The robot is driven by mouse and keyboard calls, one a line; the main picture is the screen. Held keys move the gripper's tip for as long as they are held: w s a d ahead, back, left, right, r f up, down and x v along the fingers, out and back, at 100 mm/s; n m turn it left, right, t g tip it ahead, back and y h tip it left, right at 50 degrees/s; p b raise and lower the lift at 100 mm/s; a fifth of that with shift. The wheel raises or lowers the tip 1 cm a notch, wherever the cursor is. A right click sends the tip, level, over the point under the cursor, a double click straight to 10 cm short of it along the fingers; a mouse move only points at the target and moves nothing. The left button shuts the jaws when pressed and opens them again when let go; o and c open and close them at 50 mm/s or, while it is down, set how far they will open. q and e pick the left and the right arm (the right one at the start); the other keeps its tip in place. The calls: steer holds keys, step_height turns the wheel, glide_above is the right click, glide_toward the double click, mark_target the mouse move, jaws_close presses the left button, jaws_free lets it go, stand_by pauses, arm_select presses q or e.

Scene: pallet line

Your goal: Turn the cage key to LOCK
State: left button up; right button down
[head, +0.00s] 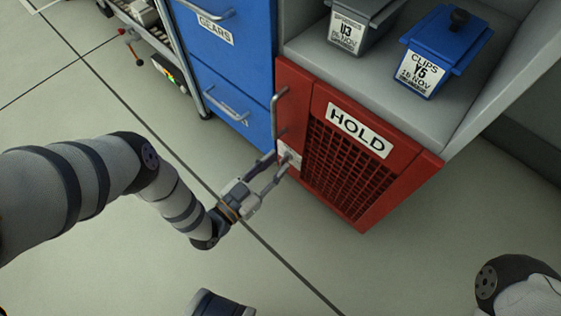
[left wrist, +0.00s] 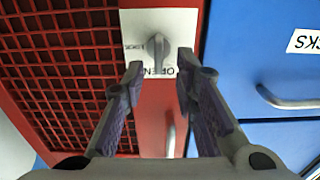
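The red cage (head: 355,165) has a mesh door and a HOLD sign. Its key plate (head: 291,154) is white and sits on the left part of the cage front. In the left wrist view the grey key (left wrist: 157,48) stands upright in the picture on the plate, its lower end by the upside-down word OPEN. Smaller lettering at the plate's left is not readable. My left gripper (head: 280,168) is open in front of the plate. In the left wrist view its fingertips (left wrist: 160,68) are on either side of the key, apart from it. My right gripper is out of view.
A vertical door handle (head: 279,114) is close to the left gripper. Blue drawers (head: 228,60) with bar handles stand left of the cage. A grey bin (head: 358,28) and a blue CLIPS bin (head: 432,60) stand on the shelf above.

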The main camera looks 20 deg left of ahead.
arm_select(q)
steer(key=shift+x, duration=0.85)
steer(key=shift+c, duration=0.3)
jaws_close()
